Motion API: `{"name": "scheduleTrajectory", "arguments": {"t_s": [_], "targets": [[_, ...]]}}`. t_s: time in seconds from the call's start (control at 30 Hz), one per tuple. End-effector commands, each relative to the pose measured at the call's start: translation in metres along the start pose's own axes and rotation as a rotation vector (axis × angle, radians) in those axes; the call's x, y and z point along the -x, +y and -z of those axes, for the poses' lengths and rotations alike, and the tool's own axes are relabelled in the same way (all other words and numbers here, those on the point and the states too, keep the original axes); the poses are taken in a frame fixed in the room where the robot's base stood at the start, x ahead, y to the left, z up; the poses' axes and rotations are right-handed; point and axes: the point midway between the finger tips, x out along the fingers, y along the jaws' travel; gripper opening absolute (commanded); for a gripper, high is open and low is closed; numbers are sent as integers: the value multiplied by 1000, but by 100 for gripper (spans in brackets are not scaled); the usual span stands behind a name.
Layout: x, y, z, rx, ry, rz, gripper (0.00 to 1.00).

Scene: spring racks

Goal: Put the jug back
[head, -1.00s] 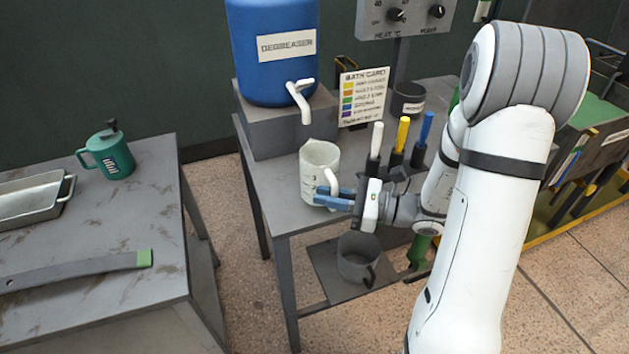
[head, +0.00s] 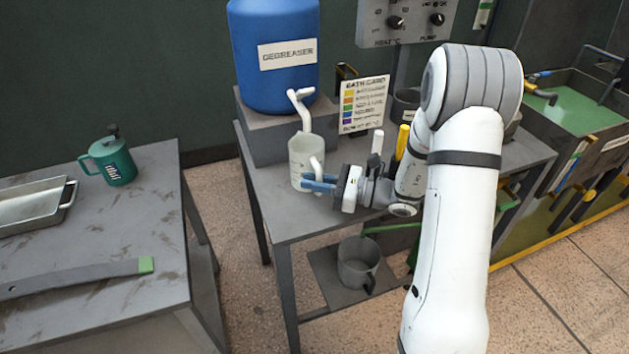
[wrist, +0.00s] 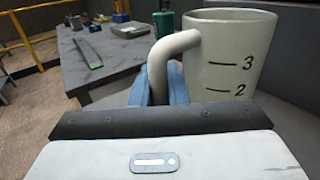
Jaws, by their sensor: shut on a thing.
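The jug (head: 304,161) is a pale, translucent measuring jug with marks on its side. It is upright on or just above the grey bench, in front of the grey block and close under the degreaser tap (head: 301,106). My gripper (head: 317,183) comes from the right with blue fingers shut on the jug's handle. In the wrist view the jug (wrist: 232,55) stands large at the right, with the marks 2 and 3 showing. Its handle runs down between the fingers (wrist: 160,88). I cannot tell whether its base touches the bench.
The blue degreaser drum (head: 272,75) stands on a grey block (head: 270,125) behind the jug. A bath card (head: 363,104) and upright coloured handles stand to the right. The left table (head: 110,225) holds a teal jug (head: 109,160), tray and bar.

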Motion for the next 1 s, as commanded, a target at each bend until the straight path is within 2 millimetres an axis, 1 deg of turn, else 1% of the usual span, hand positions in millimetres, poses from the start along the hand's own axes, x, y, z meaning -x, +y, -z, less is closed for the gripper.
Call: {"name": "scheduleTrajectory", "arguments": {"t_s": [0.1, 0.13, 0.3, 0.4, 0.7, 0.77, 0.87, 1.0], "targets": [[0, 0, 4, 0, 0, 0, 0], [0, 0, 3, 0, 0, 0, 15], [0, 0, 2, 0, 0, 1, 29], [1, 0, 2, 0, 0, 1, 35], [2, 0, -1, 0, 0, 2, 35], [10, -1, 0, 0, 0, 4, 35], [28, -1, 1, 0, 1, 7, 35], [59, -2, 1, 1, 0, 9, 35]]}}
